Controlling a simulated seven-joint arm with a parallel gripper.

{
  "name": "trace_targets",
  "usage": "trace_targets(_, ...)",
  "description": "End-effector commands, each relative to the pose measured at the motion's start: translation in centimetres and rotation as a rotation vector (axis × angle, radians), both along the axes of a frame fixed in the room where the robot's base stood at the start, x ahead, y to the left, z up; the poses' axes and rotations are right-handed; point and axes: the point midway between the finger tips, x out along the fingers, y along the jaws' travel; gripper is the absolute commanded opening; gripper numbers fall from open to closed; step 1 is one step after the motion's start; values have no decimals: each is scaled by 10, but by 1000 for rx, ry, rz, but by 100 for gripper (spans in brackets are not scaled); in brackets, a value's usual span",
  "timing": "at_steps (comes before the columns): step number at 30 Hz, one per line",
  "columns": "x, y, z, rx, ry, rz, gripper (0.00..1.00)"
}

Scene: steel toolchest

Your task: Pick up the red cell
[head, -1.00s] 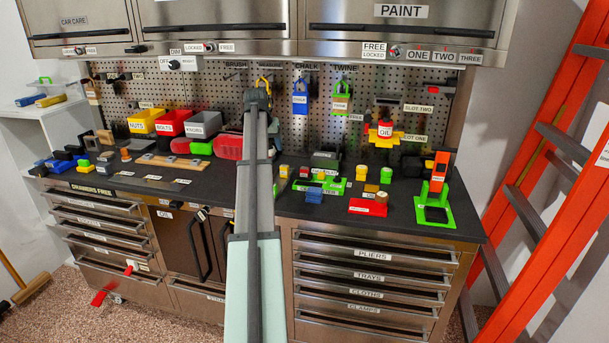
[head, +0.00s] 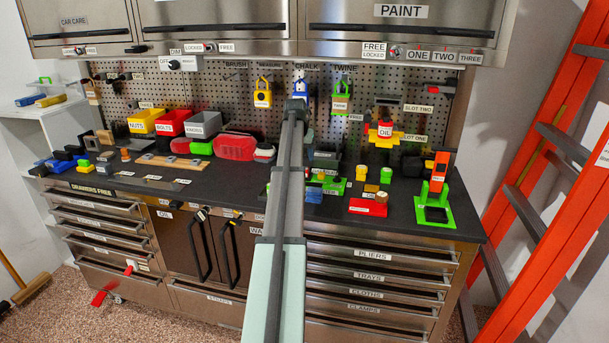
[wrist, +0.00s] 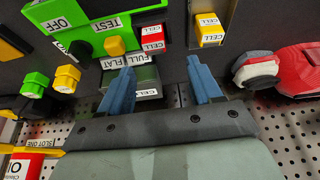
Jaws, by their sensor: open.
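The red cell (wrist: 152,38) is a small red block with a white CELL label, at the upper middle of the wrist view, beside the right edge of the green tester (wrist: 85,38). My gripper (wrist: 160,64) is open, with its two blue fingers apart and nothing between their tips. In the wrist picture the red cell lies just beyond the fingertips, between their lines and nearer the left finger. The gap in depth is hard to judge. In the head view my own arm covers the gripper, and I cannot make out the red cell there.
A yellow cell (wrist: 208,30) stands to the right of the red one. A dark block with FULL, FLAT and CELL labels (wrist: 140,80) lies near the left finger.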

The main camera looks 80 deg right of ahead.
Motion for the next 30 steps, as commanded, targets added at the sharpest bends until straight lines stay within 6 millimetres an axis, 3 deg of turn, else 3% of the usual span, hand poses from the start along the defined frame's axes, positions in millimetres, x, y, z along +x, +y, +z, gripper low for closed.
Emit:
trace_targets(8, -1, -3, -11, 1, 0, 0, 64)
trace_targets(21, -7, -15, -57, 0, 0, 0, 64)
trace_targets(28, -7, -15, -58, 0, 0, 0, 64)
trace_targets(30, -7, -15, -58, 0, 0, 0, 58)
